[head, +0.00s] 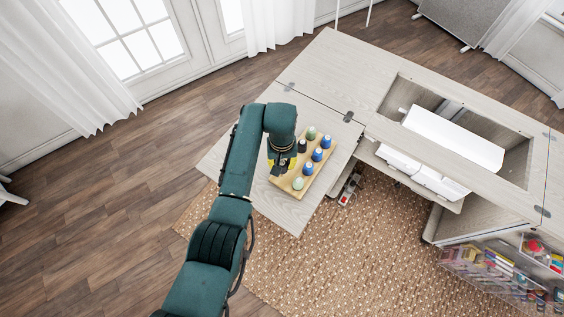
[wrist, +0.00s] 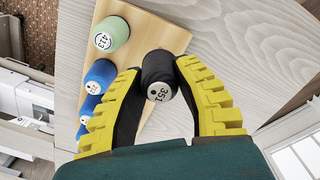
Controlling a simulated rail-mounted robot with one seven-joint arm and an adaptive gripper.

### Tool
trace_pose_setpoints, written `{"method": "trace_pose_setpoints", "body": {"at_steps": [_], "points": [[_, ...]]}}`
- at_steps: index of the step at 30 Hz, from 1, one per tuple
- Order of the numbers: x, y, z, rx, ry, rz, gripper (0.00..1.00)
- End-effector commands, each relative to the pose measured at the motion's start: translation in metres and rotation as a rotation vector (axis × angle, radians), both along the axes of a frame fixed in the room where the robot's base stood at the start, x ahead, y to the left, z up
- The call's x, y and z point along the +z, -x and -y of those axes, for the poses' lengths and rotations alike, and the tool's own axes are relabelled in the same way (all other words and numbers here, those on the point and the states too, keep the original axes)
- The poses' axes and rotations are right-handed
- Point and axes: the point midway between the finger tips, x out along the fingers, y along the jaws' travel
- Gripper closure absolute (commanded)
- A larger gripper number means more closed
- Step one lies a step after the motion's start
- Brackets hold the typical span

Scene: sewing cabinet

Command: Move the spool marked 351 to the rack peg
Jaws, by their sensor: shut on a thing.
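The black spool marked 351 (wrist: 159,78) has its pale, numbered end facing the wrist camera. My gripper (wrist: 160,85) is shut on it, with a yellow-ribbed finger on each side. The spool is over the right edge of the light wooden rack board (wrist: 147,25); I cannot tell whether it touches the board. In the head view my gripper (head: 282,163) is at the left edge of the rack board (head: 288,186), and the held spool cannot be made out. No bare peg can be made out.
A green spool marked 413 (wrist: 109,35) and blue spools (wrist: 99,76) stand along the board. Another green spool (head: 311,132) is at its far end. The board lies on the cabinet's grey leaf (head: 285,212). A white sewing machine (head: 452,138) is to the right.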

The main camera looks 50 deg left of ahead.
Motion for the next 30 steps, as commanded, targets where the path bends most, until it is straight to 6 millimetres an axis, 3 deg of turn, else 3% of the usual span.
{"method": "trace_pose_setpoints", "body": {"at_steps": [30], "points": [[-0.021, 0.000, 0.000, 0.000, 0.000, 0.000, 0.88]]}}
